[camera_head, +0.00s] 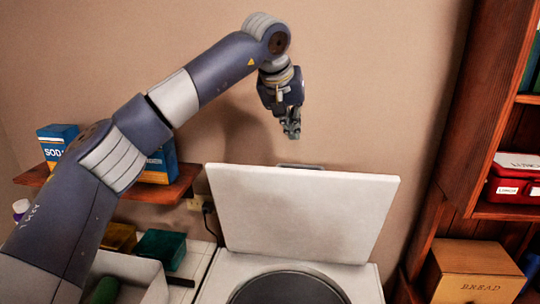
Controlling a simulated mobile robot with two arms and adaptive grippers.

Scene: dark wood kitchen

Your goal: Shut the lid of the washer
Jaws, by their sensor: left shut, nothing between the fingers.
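The white washer (368,283) stands at the bottom centre against the wall. Its lid (302,210) is raised, standing up and leaning slightly back, and the round dark drum opening (287,290) shows in front of it. My left arm comes in from the left, and my left gripper (292,132) points down above the lid's top edge, near the wall behind it. The gripper is shut and empty, and it does not touch the lid. My right gripper is not in view.
A wooden wall shelf with blue boxes (58,139) is at the left. A white bin (140,270) and a green box (162,248) sit left of the washer. At the right, a wooden shelf unit (440,130) holds a red lunch box (513,188) and a bread box (474,268).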

